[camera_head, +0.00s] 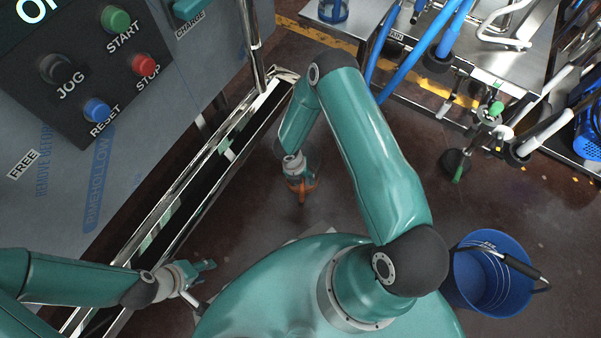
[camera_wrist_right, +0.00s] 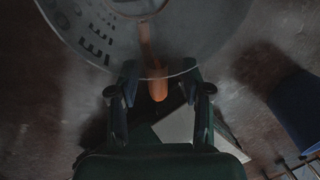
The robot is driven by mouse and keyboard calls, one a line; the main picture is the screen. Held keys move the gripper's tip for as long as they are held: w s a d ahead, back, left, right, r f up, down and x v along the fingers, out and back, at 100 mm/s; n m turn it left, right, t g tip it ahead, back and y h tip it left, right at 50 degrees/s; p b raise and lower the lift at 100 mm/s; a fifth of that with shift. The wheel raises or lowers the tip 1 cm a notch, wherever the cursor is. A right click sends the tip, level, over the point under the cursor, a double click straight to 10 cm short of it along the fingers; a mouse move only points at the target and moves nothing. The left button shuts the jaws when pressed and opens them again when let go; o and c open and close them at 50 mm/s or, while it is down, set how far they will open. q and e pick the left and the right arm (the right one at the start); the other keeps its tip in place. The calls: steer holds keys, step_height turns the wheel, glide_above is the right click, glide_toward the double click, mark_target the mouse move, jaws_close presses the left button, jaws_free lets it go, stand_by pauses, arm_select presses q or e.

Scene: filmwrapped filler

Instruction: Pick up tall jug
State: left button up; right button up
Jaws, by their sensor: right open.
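The tall jug is a clear, see-through vessel with printed measuring marks and an orange handle. In the right wrist view the jug (camera_wrist_right: 195,30) fills the top, and its orange handle (camera_wrist_right: 157,85) points down between the fingertips. In the head view the orange part (camera_head: 303,188) shows just below my right gripper (camera_head: 294,168); the clear body is hardly visible there. My right gripper (camera_wrist_right: 157,92) is open, with one finger on each side of the handle's end; I cannot tell whether either touches it. My left gripper (camera_head: 203,283) looks open and empty, beside the metal rail.
The machine with its control panel (camera_head: 90,75) and shiny frame rail (camera_head: 170,210) stands at the left. A blue bucket (camera_head: 490,275) stands at the lower right. A metal table (camera_head: 520,65) with blue tubes is at the upper right. The floor between is mostly clear.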

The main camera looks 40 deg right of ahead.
steer(key=shift+f, duration=0.45)
jaws_close()
steer(key=shift+r, duration=0.1)
